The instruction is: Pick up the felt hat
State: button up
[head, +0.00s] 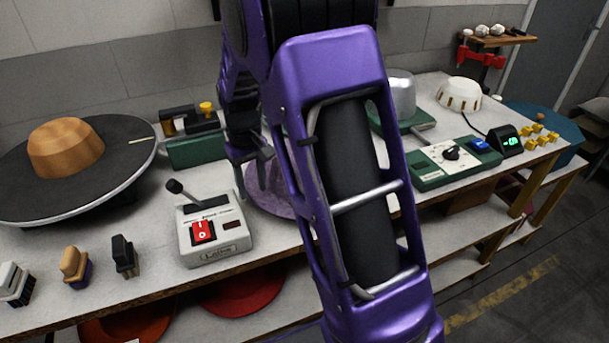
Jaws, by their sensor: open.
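A mauve, felt-like piece with a wide round brim (266,201), which looks like the felt hat, lies on the bench near the middle of the head view. My purple arm hides much of it, including most of its right side. My gripper (252,170) points down at the left side of this piece, its dark fingers apart. Nothing shows between the fingers. I cannot tell whether the fingers touch the piece or only overlap it in the picture.
A control box with a red switch (202,233) stands front left of the hat. A round dark turntable with a wooden block (65,147) is far left; brushes (124,256) line the front edge.

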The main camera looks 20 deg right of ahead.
aim_at(254, 199)
jog(key=shift+f, duration=1.55)
grip_shut()
